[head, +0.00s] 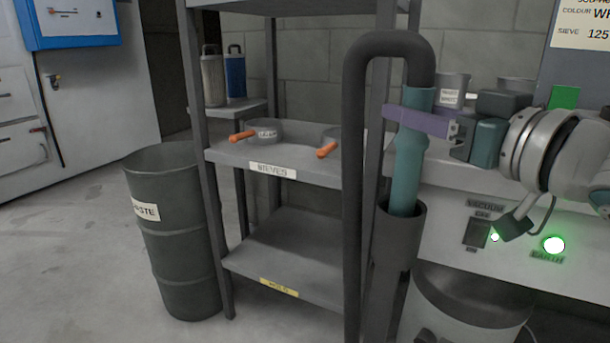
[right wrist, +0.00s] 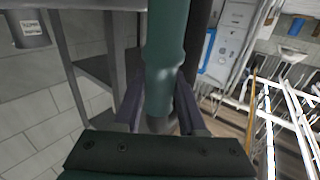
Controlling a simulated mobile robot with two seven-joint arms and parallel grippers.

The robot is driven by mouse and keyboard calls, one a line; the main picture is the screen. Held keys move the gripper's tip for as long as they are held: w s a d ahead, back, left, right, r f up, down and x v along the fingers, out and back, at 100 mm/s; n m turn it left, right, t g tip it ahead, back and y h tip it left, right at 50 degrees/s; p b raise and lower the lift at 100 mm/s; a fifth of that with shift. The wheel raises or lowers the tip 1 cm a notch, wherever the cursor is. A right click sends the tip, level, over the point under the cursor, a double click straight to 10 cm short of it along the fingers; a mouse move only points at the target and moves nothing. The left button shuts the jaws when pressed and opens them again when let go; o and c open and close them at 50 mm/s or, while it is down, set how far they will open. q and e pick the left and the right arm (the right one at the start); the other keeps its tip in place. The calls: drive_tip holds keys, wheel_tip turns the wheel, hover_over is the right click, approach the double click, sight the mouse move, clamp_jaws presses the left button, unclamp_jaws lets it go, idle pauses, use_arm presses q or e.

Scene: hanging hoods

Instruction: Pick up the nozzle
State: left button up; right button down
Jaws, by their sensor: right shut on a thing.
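The nozzle (head: 406,175) is a teal tube with a black hose (head: 353,150) curving over from its top. It stands nearly upright in the head view, its lower end at the mouth of a dark grey tube holder (head: 398,243); the very tip is hidden there. My right gripper (head: 421,120), with purple fingers, is shut around the upper part of the nozzle. In the right wrist view the nozzle (right wrist: 165,60) runs between the fingers (right wrist: 158,103). My left gripper is not in view.
A metal shelf rack (head: 300,170) with sieves stands left of the hose. A dark waste drum (head: 180,255) stands further left. A bench panel (head: 450,205) with a vacuum switch and a lit green earth lamp (head: 554,245) is at right. A grey bin (head: 465,305) sits below.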

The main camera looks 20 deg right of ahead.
idle(0.4)
wheel_tip(320, 180, up, 30)
drive_tip(key=p, duration=2)
drive_tip(key=shift+p, duration=0.3)
drive_tip(key=shift+r, duration=0.1)
